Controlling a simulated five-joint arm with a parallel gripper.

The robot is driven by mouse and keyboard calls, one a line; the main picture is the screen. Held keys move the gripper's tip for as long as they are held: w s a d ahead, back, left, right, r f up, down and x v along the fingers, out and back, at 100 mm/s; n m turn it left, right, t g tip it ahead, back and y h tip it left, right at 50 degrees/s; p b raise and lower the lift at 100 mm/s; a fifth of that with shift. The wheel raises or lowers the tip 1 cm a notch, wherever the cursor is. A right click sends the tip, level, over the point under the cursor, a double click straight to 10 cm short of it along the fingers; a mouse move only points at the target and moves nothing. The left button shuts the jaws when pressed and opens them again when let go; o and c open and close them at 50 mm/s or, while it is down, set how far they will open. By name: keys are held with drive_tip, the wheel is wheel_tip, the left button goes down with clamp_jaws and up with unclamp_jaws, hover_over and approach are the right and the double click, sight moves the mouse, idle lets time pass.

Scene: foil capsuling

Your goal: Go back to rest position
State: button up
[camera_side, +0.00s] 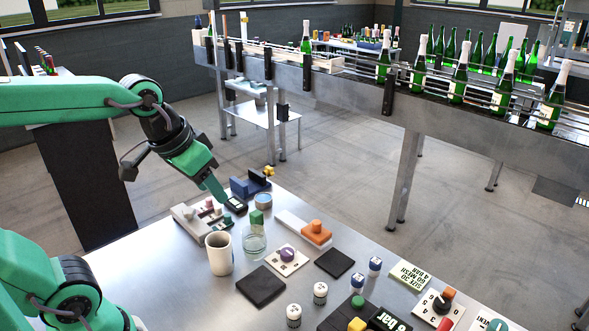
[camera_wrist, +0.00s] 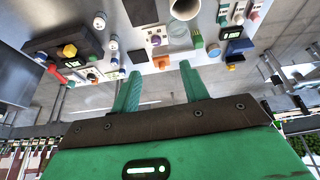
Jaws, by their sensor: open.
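My gripper (camera_side: 217,190) has green fingers and hangs above the far left edge of the metal table (camera_side: 190,290) in the side view, close over a dark device there. In the wrist view my gripper (camera_wrist: 158,88) is open, with its two fingers spread apart and nothing between them. The wrist view shows the table upside down beyond the fingertips. Whether the fingertips touch anything on the table cannot be told from the side view.
A cream cup (camera_side: 219,253) and a clear glass jar (camera_side: 253,241) stand near my gripper. An orange block (camera_side: 316,233), a purple-knobbed control (camera_side: 288,256) and dark pads (camera_side: 261,286) lie to the right. A conveyor (camera_side: 345,92) with green bottles runs behind the table.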

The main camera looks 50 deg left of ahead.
drive_tip(key=shift+t, duration=0.4)
drive_tip(key=shift+s+a+f, duration=0.1)
drive_tip(key=shift+s+f, duration=0.2)
drive_tip(key=shift+s, duration=0.45)
drive_tip(key=shift+s+d+f, duration=0.1)
drive_tip(key=shift+s+f, duration=0.15)
drive_tip(key=shift+s, duration=0.45)
drive_tip(key=shift+s+a+f, duration=0.1)
drive_tip(key=shift+s+f, duration=0.2)
drive_tip(key=shift+s, duration=0.45)
